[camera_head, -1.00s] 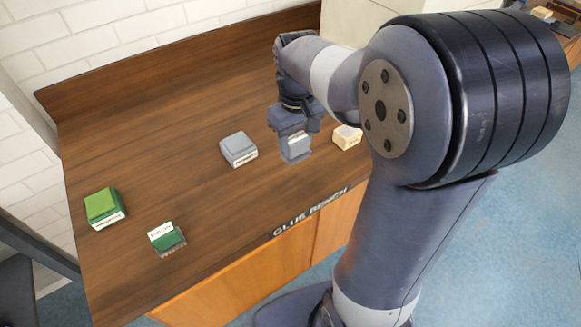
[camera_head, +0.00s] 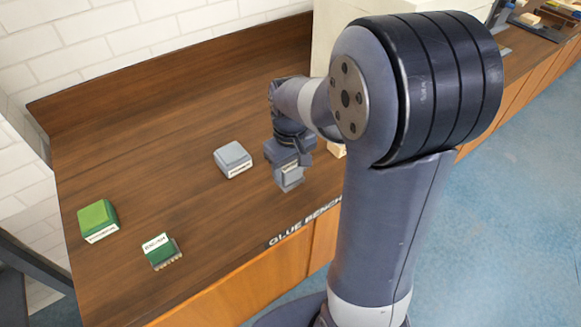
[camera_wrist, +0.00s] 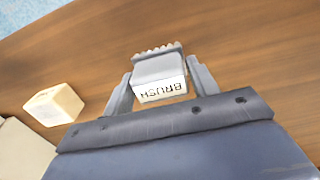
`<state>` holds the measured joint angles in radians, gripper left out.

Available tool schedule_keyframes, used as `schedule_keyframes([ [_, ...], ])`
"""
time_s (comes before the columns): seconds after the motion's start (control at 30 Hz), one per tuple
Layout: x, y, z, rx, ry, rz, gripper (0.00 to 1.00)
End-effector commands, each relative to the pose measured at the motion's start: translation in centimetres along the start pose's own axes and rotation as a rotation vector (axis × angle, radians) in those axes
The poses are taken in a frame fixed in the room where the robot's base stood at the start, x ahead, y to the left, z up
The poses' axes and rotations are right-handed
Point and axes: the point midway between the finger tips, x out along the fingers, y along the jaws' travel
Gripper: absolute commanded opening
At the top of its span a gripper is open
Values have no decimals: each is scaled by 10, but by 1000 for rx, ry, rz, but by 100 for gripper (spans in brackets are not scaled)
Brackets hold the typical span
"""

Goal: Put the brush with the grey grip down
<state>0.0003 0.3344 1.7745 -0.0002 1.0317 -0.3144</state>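The brush with the grey grip (camera_head: 289,178) is in my gripper (camera_head: 284,160), bristles pointing down, over the front part of the wooden bench. I cannot tell whether the bristles touch the bench top. Another brush, with a green grip (camera_head: 162,252), stands on the bench to the left.
The wooden bench (camera_head: 180,200) carries a grey block (camera_head: 233,159) just left of my gripper and a green block (camera_head: 98,220) at far left. A cream block (camera_wrist: 54,104) is near the gripper. Bare bench lies between the grey block and green brush.

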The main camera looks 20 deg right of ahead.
Motion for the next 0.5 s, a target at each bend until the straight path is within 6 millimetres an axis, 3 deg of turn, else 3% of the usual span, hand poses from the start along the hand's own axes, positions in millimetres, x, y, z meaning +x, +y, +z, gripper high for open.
schedule_keyframes([
  [0.17, 0, 0, 0, 0, 0, 0, 70],
  [0.5, -7, 0, 0, 0, 2, 1, 70],
])
